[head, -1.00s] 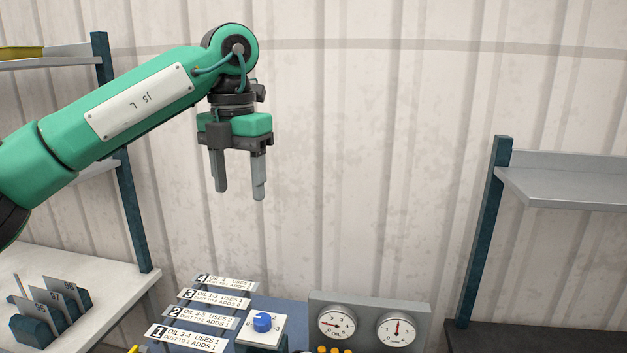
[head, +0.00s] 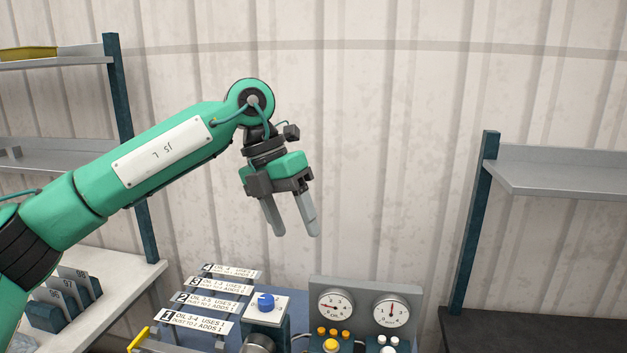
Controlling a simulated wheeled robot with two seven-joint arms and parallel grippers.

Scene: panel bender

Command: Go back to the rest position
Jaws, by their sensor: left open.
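My left gripper (head: 291,235) hangs from the green left arm in the middle of the head view, tilted slightly, its two grey fingers apart. Nothing is between the fingers. It is in the air in front of the corrugated wall, above the machine's control panel. My right gripper is not in view.
Below are a blue knob (head: 266,302), a grey box with two gauges (head: 366,304), yellow buttons and several numbered oil labels (head: 218,289). A grey shelf (head: 560,174) stands right. The air between is clear.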

